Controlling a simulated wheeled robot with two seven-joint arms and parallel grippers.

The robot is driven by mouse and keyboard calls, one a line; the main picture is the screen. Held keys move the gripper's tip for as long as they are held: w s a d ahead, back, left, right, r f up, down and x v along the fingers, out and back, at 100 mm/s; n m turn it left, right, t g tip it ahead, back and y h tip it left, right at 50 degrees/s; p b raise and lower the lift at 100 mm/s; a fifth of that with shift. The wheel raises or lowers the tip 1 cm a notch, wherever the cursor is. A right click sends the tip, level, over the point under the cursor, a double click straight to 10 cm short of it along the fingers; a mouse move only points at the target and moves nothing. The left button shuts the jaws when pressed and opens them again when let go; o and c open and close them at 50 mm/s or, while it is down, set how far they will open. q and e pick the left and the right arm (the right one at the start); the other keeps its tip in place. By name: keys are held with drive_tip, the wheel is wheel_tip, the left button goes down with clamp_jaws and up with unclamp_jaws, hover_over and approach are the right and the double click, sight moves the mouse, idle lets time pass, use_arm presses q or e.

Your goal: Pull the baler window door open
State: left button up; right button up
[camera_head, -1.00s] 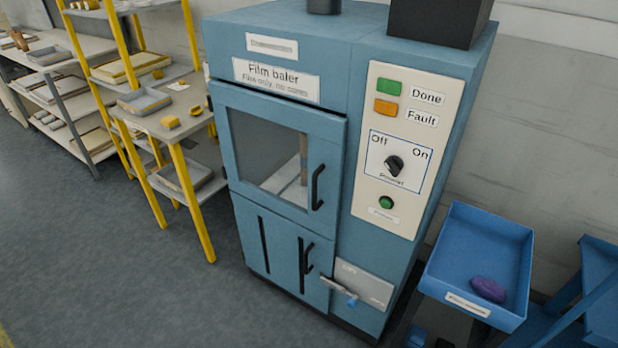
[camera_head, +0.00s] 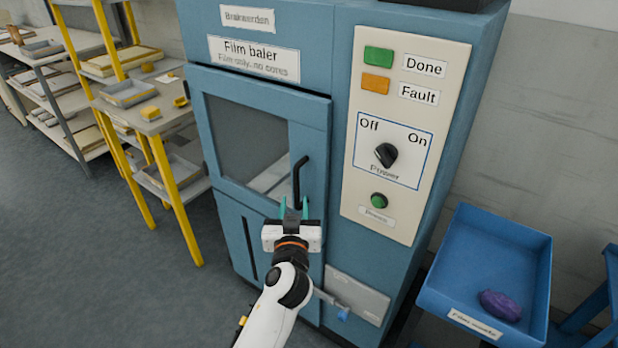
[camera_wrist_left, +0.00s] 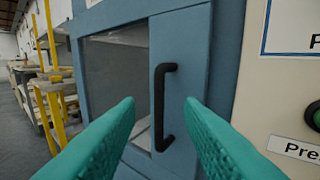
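The film baler's window door (camera_head: 262,142) is shut, a blue frame around a dark glass pane. Its black vertical handle (camera_head: 299,181) is on the door's right side. My left gripper (camera_head: 294,207) is at the handle's lower end in the head view. In the left wrist view the handle (camera_wrist_left: 160,108) stands between the two spread green fingers (camera_wrist_left: 160,130), with gaps on both sides. The gripper is open and holds nothing. I cannot tell how far the fingertips are from the handle. My right gripper is out of view.
The control panel (camera_head: 405,125) is right of the door. A lower door (camera_head: 245,250) and a lever (camera_head: 332,300) are below. A blue bin (camera_head: 480,262) with a purple item (camera_head: 501,305) stands at right, yellow-legged shelves (camera_head: 170,190) at left. Floor in front is open.

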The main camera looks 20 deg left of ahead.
sight(296, 178)
use_arm(q)
drive_tip(key=x, duration=1.1)
drive_tip(key=shift+p, duration=0.4)
clamp_jaws()
